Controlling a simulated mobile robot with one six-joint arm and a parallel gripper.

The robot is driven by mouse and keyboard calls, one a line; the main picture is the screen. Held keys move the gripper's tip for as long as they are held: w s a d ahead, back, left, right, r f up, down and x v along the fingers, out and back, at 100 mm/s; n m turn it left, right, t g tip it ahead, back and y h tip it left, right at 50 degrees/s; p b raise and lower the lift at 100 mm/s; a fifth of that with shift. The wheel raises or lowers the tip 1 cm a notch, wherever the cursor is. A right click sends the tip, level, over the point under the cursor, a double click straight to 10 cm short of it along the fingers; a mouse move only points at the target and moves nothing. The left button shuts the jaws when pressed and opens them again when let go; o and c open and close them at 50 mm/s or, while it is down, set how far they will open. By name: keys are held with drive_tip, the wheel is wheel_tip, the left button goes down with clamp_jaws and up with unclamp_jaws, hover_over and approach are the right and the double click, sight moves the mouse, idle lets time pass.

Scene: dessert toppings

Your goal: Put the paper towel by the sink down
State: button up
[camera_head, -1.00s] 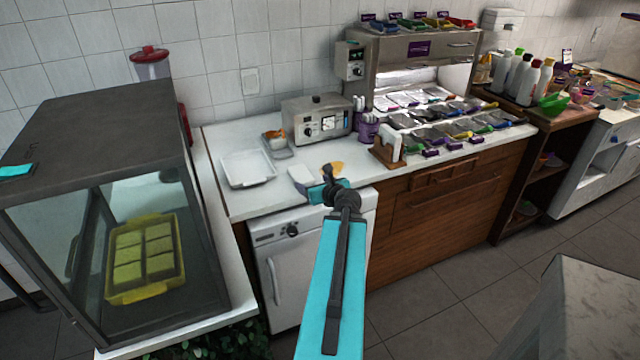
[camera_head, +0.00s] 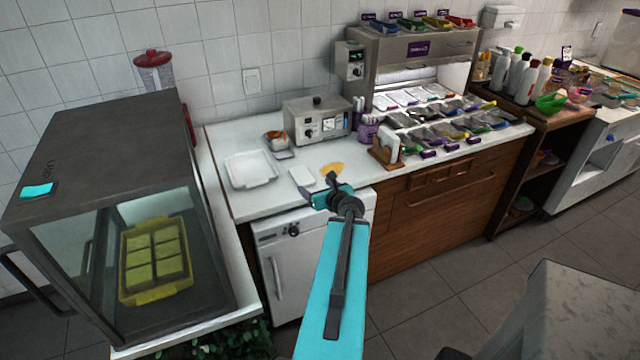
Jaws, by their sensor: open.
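A small white rectangular piece (camera_head: 302,176), which looks like the paper towel, lies on the white counter (camera_head: 236,205) above the white under-counter appliance. My gripper (camera_head: 319,188) is at the counter's front edge, just to the right of and nearer than the white piece. Its dark fingers are spread open with nothing visible between them. They appear apart from the white piece, though the exact gap is hard to tell. I cannot make out a sink.
A white tray (camera_head: 250,170) lies to the left on the counter. A yellow-orange patch (camera_head: 333,168) is just behind my gripper. A metal appliance (camera_head: 317,120) stands at the back, and a wooden napkin holder (camera_head: 386,153) to the right. A glass-fronted case (camera_head: 112,200) fills the left.

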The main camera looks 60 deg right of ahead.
drive_tip(key=shift+p+v, duration=0.8)
drive_tip(key=shift+p, duration=1.85)
drive_tip(key=shift+s+p, duration=0.15)
drive_tip(key=shift+p, duration=0.55)
